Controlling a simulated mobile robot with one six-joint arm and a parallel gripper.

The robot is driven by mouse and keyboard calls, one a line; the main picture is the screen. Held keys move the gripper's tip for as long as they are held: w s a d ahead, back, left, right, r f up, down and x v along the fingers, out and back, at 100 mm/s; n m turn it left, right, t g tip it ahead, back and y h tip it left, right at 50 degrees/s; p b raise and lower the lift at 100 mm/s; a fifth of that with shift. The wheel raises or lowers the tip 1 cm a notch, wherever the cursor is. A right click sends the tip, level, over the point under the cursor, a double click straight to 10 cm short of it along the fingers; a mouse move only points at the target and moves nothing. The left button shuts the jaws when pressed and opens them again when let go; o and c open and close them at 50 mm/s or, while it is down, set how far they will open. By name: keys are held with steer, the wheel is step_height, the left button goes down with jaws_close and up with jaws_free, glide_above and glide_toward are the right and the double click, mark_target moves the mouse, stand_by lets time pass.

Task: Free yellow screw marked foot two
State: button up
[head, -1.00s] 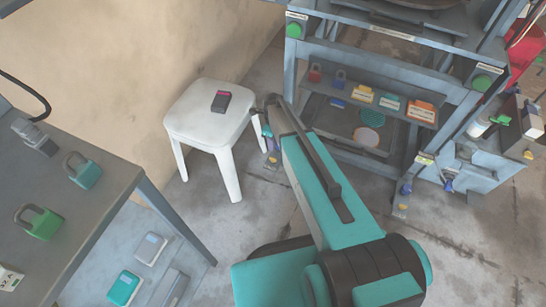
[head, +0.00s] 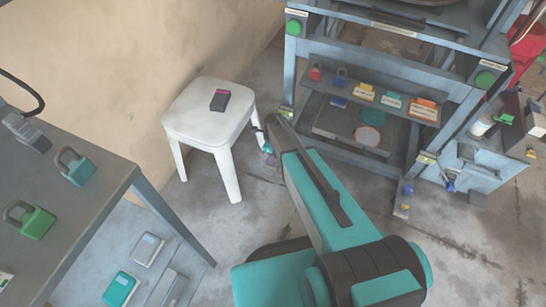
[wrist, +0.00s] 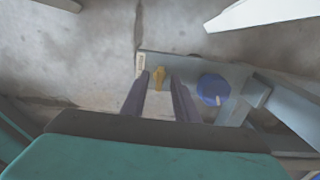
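A small yellow screw (wrist: 159,76) stands on a grey foot plate (wrist: 205,72) in the wrist view. My gripper (wrist: 158,83) points at it, with its two purple fingers apart and the screw between their tips in the picture. I cannot tell whether the fingers touch it. A blue round knob (wrist: 212,90) sits right of the screw on the same plate. A small pale label (wrist: 141,62) is at the plate's left end, too small to read. In the head view my gripper (head: 268,150) is low by the press's left front leg, where the screw is hidden.
A white stool (head: 210,115) with a dark box on it stands close left of my gripper. The press frame (head: 292,70) rises to the right. Another foot, with a yellow screw (head: 404,207), is further right. A grey table (head: 105,190) with padlocks is at left.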

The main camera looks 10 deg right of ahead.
jaws_close()
steer(key=shift+n, duration=0.4)
steer(key=shift+n+p, duration=0.7)
steer(key=shift+n, duration=0.5)
steer(key=n+p, duration=0.1)
steer(key=n, duration=0.3)
steer(key=n+p, duration=0.1)
steer(key=n, duration=0.4)
steer(key=shift+n, duration=0.4)
steer(key=n, duration=0.5)
steer(key=shift+p, duration=0.4)
